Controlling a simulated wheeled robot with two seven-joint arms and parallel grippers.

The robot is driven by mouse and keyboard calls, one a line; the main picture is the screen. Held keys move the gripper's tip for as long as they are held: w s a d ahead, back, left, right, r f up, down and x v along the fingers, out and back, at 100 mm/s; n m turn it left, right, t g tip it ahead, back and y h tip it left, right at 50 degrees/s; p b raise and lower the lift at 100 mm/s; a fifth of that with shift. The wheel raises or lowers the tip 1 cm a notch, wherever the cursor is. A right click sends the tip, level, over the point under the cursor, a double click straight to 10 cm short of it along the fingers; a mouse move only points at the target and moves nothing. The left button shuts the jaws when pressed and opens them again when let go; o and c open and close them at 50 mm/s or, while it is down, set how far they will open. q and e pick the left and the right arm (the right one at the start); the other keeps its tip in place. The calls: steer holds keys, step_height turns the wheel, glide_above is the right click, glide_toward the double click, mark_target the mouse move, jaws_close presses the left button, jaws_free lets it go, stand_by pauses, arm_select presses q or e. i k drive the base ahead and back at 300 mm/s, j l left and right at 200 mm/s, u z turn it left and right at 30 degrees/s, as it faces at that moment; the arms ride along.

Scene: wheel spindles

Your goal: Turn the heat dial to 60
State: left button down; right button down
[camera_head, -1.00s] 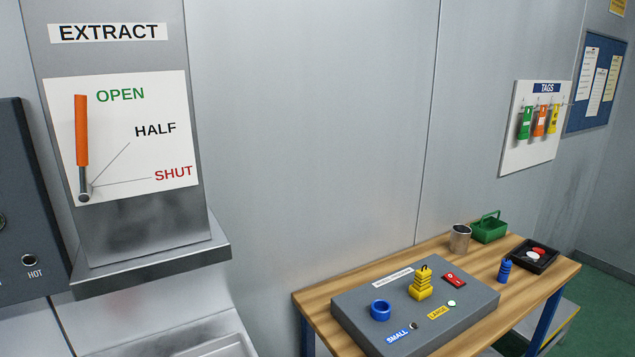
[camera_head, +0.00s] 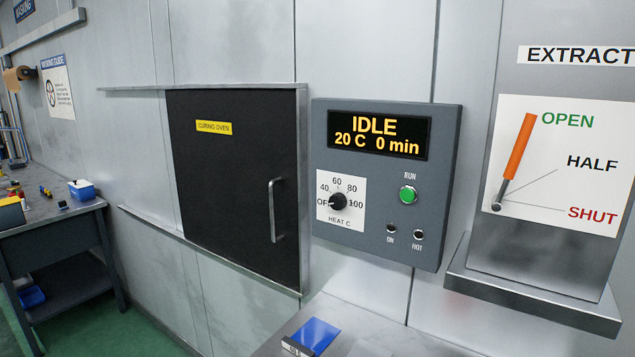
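The heat dial (camera_head: 338,202) is a black round knob on a white scale plate marked OFF, 40, 60, 80 and 100, labelled HEAT C. Its white pointer mark seems to face left toward OFF, though it is small. The dial sits at the lower left of the dark grey control panel (camera_head: 328,245). The panel's display (camera_head: 380,135) reads IDLE, 20 C, 0 min. Neither of my grippers shows in the head view.
The curing oven door (camera_head: 225,170) is shut, left of the panel, with a vertical handle (camera_head: 277,210). A green RUN button (camera_head: 408,195) is right of the dial. The extract lever (camera_head: 520,146) points to OPEN. A counter with a blue item (camera_head: 314,335) lies below.

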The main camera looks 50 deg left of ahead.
mark_target(337, 201)
steer(key=u, duration=1.4)
steer(key=i+j, duration=0.1)
steer(key=j, duration=0.2)
steer(key=i+j+z, duration=0.1)
steer(key=i+j, duration=0.05)
steer(key=j, duration=0.1)
